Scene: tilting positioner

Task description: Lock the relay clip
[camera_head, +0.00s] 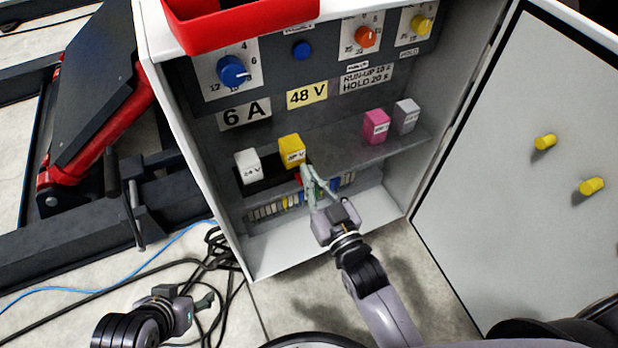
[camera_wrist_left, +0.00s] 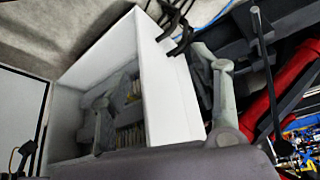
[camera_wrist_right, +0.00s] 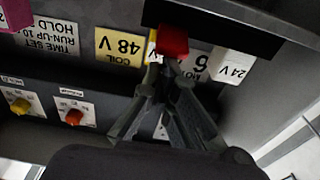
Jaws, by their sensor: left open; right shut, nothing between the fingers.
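The yellow relay (camera_head: 291,150) sits on the dark socket (camera_head: 270,170) inside the cabinet, right of the white 24 V relay (camera_head: 248,166). A small red clip (camera_head: 298,180) shows at the socket's front below the yellow relay; it is large in the right wrist view (camera_wrist_right: 173,42). My right gripper (camera_head: 308,174) is shut and empty, its tips close to the red clip; whether they touch is unclear. In the right wrist view its fingertips (camera_wrist_right: 165,72) overlap the clip's edge. My left gripper (camera_head: 198,302) is open and empty, low outside the cabinet.
A pink relay (camera_head: 376,127) and a grey relay (camera_head: 406,116) stand on the shelf's right. A red bin (camera_head: 235,25) is on top of the cabinet. The open door (camera_head: 530,150) is at right. Cables (camera_head: 215,250) lie on the floor near my left gripper.

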